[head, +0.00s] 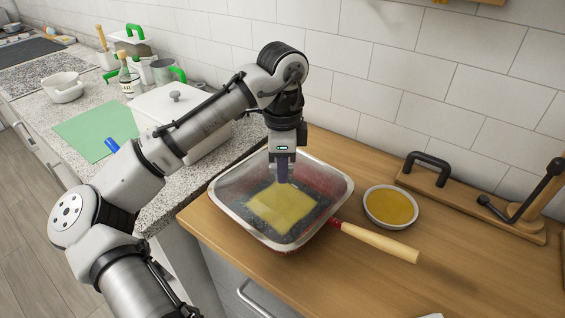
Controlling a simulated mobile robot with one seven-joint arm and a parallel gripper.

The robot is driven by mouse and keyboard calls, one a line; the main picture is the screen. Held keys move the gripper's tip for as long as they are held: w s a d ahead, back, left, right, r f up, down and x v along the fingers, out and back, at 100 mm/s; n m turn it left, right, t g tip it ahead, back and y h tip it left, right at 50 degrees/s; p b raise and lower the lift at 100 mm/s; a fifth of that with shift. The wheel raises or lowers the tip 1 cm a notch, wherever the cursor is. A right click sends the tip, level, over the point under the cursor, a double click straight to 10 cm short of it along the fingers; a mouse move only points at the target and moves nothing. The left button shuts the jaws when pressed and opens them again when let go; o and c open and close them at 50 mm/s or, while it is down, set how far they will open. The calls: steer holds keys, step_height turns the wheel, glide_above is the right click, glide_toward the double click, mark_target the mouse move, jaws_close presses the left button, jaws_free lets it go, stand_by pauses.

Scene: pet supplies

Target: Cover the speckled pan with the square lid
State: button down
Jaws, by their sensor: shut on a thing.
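The pan (289,248) is dark and speckled inside with a red outside, and a pale wooden handle (380,243) points to the lower right. A yellow slab lies in it, seen through glass. The square lid (235,184), clear glass with a metal rim, is over the pan and roughly lined up with it. I cannot tell whether its rim rests on the pan all round or hovers slightly. My gripper (283,179) points down at the lid's middle and is shut on it, probably by its knob, which the fingers hide.
A bowl of yellow food (390,207) stands right of the pan. A wooden rack with black handles (470,205) is by the wall. A white lidded box (178,112) and a green mat (95,131) are on the speckled counter at left.

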steer(key=c, duration=1.1)
jaws_free()
steer(key=shift+c, duration=0.2)
steer(key=shift+r, duration=0.1)
step_height(320, 180, up, 14)
